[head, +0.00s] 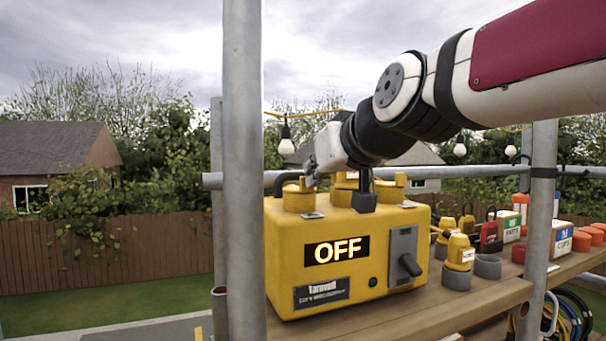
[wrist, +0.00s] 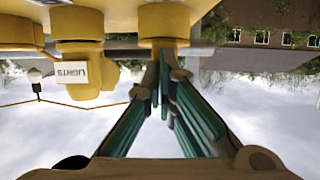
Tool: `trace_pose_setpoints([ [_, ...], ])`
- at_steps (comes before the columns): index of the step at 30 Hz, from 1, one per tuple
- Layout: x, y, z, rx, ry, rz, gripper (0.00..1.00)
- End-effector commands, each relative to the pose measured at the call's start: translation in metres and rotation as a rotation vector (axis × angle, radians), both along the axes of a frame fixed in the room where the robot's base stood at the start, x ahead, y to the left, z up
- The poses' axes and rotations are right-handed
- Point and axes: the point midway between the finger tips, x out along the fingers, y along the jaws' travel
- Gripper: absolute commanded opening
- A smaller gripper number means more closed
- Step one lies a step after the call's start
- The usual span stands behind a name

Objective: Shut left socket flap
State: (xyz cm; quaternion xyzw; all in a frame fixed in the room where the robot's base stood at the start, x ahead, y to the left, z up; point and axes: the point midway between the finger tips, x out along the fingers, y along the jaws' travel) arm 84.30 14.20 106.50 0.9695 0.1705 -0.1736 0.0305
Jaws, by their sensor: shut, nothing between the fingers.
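The yellow power box (head: 285,255) stands on the wooden plank with its display reading OFF. Its left socket (head: 299,198) is a yellow round housing on the top left. In the wrist view, which is upside down, this socket (wrist: 164,20) is the right-hand yellow cylinder. My gripper (head: 312,177) is shut and empty at the left socket's top. In the wrist view its fingertips (wrist: 164,72) meet close to the socket; I cannot tell whether they touch it. The flap's position is unclear, partly hidden by the fingers.
A yellow plug labelled LIGHTS (wrist: 80,72) sits beside the left socket. A black block (head: 364,201) is at the box's top edge. A scaffold pole (head: 243,150) stands just left. Plugs, padlocks and bins crowd the plank (head: 440,305) to the right.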

Motion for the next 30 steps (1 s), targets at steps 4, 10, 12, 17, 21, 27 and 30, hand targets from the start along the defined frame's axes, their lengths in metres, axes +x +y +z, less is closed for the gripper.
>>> trace_pose_setpoints([
  [4, 0.000, 0.000, -0.002, 0.000, 0.000, 0.000, 0.00],
  [10, 0.000, 0.000, -0.002, 0.000, 0.000, 0.000, 0.00],
  [12, 0.000, 0.000, -0.002, 0.000, 0.000, 0.000, 0.00],
  [17, 0.000, 0.000, -0.002, 0.000, 0.000, 0.000, 0.00],
  [21, 0.000, 0.000, -0.001, 0.000, 0.000, 0.000, 0.00],
  [27, 0.000, 0.000, 0.007, 0.000, 0.000, 0.000, 0.00],
  [30, 0.000, 0.000, 0.011, 0.000, -0.001, 0.000, 0.00],
])
